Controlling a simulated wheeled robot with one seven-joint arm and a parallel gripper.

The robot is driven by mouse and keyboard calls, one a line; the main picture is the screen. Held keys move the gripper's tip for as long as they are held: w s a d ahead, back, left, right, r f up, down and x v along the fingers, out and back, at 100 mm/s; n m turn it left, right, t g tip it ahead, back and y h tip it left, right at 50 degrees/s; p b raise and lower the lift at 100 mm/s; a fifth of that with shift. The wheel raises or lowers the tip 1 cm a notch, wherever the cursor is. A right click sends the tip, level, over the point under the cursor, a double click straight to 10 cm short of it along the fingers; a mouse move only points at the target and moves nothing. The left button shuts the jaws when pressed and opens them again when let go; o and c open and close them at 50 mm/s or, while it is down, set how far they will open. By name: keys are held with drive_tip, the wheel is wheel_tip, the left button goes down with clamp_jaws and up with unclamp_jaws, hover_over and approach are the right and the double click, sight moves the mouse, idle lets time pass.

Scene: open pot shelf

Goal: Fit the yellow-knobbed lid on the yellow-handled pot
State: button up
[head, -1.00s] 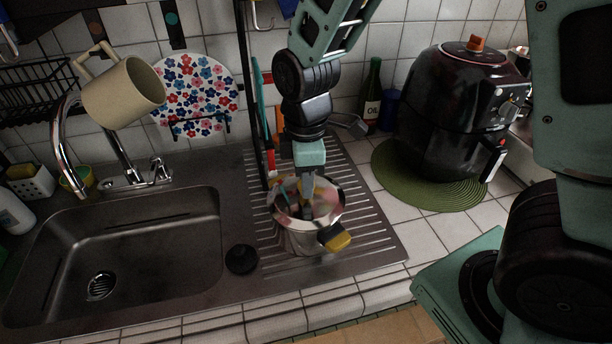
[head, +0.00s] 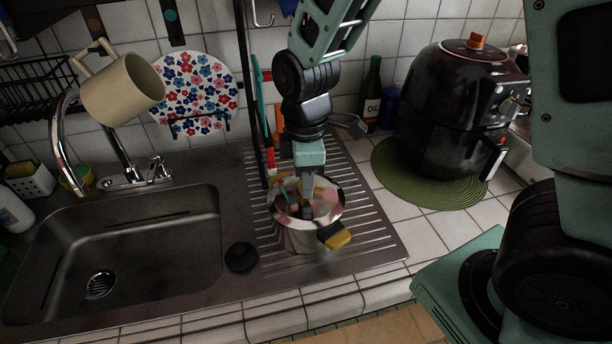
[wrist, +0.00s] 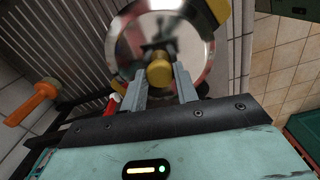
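The silver pot (head: 301,238) stands on the ribbed drainboard right of the sink. One yellow handle (head: 338,238) points to the front right; yellow handles also show beside the lid in the wrist view (wrist: 219,10). The shiny round lid (wrist: 126,44) is over the pot's mouth, with its yellow knob (wrist: 159,72) upward. My gripper (wrist: 160,76) points down with a finger on each side of the knob and appears shut on it. I cannot tell whether the lid's rim is fully seated on the pot. My fingers partly hide the lid in the head view.
The sink (head: 130,245) is at the left, with a black plug (head: 241,258) beside the pot. A black air fryer (head: 455,110) stands on a green mat (head: 430,192) at the right. An oil bottle (head: 372,95) is behind. A beige mug (head: 122,92) hangs above the tap.

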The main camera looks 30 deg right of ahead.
drive_tip(key=o, duration=0.5)
drive_tip(key=shift+f, duration=0.1)
wheel_tip(320, 180, up, 18)
drive_tip(key=b, duration=0.1)
drive_tip(key=shift+f, duration=0.25)
drive_tip(key=shift+f, duration=0.1)
drive_tip(key=s+a+f+m, duration=0.3)
drive_tip(key=s+f, duration=0.2)
drive_tip(key=s, duration=0.3)
drive_tip(key=s+a+f+m, duration=0.3)
drive_tip(key=s+f, duration=0.2)
drive_tip(key=s, duration=0.4)
drive_tip(key=shift+a+f+y, duration=0.15)
drive_tip(key=shift+f+y, duration=0.15)
drive_tip(key=shift+f, duration=0.1)
